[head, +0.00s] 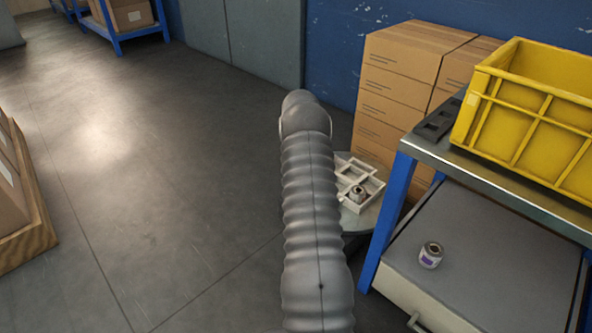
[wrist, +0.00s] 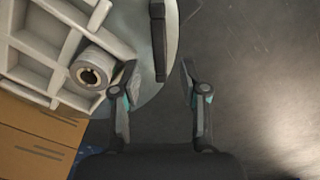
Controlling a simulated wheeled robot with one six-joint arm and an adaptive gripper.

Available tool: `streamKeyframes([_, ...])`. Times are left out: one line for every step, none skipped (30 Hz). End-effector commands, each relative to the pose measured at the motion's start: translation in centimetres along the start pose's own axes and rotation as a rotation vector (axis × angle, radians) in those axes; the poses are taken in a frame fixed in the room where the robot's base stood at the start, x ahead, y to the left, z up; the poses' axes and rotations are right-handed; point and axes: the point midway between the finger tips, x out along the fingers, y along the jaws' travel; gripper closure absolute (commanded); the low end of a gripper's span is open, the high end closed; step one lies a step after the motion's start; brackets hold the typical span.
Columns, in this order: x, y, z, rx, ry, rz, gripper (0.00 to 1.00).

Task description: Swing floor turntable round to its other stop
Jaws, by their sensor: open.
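The floor turntable (head: 362,222) is a round grey disc, partly hidden behind my arm in the head view. It also fills the upper left of the wrist view (wrist: 150,100). A pale compartment tray (head: 374,196) lies on it, with a small grey roll (head: 357,193) in one compartment. The roll also shows in the wrist view (wrist: 93,72). A dark upright handle (wrist: 158,40) stands at the disc's edge. My gripper (wrist: 160,72) is open, its fingers on either side of the handle's near end, with gaps visible. The head view hides the gripper.
Stacked cartons (head: 402,90) stand behind the turntable against the blue wall. A blue-legged bench (head: 388,225) with a yellow crate (head: 530,115) stands close on the right.

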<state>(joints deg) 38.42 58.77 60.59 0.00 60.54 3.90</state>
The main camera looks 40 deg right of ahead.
Motion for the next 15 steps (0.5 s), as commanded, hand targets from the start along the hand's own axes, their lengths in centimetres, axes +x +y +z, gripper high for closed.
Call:
streamKeyframes([-1.2, 0.0, -0.1, 0.001, 0.005, 0.000, 0.56])
streamKeyframes([-1.8, 0.0, -0.1, 0.001, 0.004, 0.000, 0.56])
streamKeyframes([-2.6, 0.1, -0.1, 0.001, 0.004, 0.000, 0.56])
streamKeyframes([-3.2, 0.1, -0.1, 0.001, 0.005, 0.000, 0.56])
streamKeyframes([-3.7, 0.1, -0.1, 0.001, 0.005, 0.000, 0.56])
streamKeyframes([-4.4, 0.1, -0.1, 0.001, 0.004, 0.000, 0.56])
streamKeyframes([-4.8, 0.1, -0.1, 0.002, 0.004, 0.000, 0.56])
streamKeyframes([-5.3, 0.1, -0.1, 0.002, 0.004, 0.000, 0.56])
streamKeyframes([-5.8, 0.1, -0.1, 0.002, 0.003, 0.000, 0.56])
streamKeyframes([-6.1, 0.1, -0.1, 0.002, 0.003, 0.000, 0.56])
streamKeyframes([-6.4, 0.1, -0.1, 0.002, 0.004, 0.000, 0.56])
streamKeyframes([-6.8, 0.1, -0.1, 0.002, 0.003, 0.000, 0.56])
streamKeyframes([-7.0, 0.1, -0.1, 0.002, 0.003, 0.000, 0.56])
streamKeyframes([-7.1, 0.1, -0.1, 0.002, 0.002, 0.000, 0.56])
streamKeyframes([-7.3, 0.1, -0.1, 0.002, 0.002, 0.000, 0.56])
